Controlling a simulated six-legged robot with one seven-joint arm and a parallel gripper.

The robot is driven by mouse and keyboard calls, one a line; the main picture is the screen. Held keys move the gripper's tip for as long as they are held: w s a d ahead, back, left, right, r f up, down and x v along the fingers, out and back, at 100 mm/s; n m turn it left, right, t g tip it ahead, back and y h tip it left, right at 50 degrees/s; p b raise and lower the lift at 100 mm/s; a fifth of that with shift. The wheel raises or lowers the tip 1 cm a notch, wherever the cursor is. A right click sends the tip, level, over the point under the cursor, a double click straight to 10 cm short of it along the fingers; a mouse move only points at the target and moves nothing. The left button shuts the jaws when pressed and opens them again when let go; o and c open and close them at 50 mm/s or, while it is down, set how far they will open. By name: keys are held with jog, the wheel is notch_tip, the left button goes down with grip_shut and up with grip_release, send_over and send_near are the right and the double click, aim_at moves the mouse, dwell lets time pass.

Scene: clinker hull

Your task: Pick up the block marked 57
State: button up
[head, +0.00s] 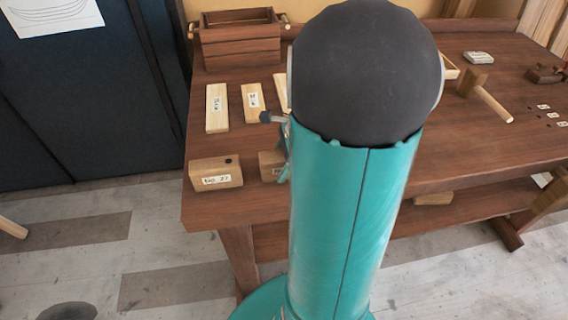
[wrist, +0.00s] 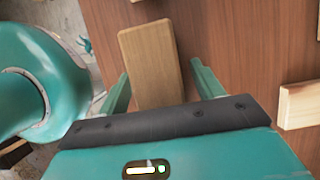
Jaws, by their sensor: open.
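A wooden block (wrist: 152,58) lies between the two fingers of my gripper (wrist: 160,72) in the wrist view. Its plain top shows no marking, and the fingers stand apart on either side with gaps. In the head view a block (head: 268,162) at the bench's front edge is partly hidden by my arm; it looks like the same one, and its label cannot be read. A second block (head: 216,173) stands to its left with a front label that looks like "No. 27", though it is small and unsure. My gripper is mostly hidden behind my arm there.
The brown workbench (head: 460,150) holds pale labelled boards (head: 217,108) behind the blocks and a wooden toolbox (head: 240,40) at the back. A mallet (head: 484,95) lies to the right. A pale board (wrist: 300,105) is right of my gripper in the wrist view.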

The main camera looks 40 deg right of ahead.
jog(key=c, duration=1.3)
jog(key=shift+o, duration=0.2)
jog(key=shift+r, duration=0.15)
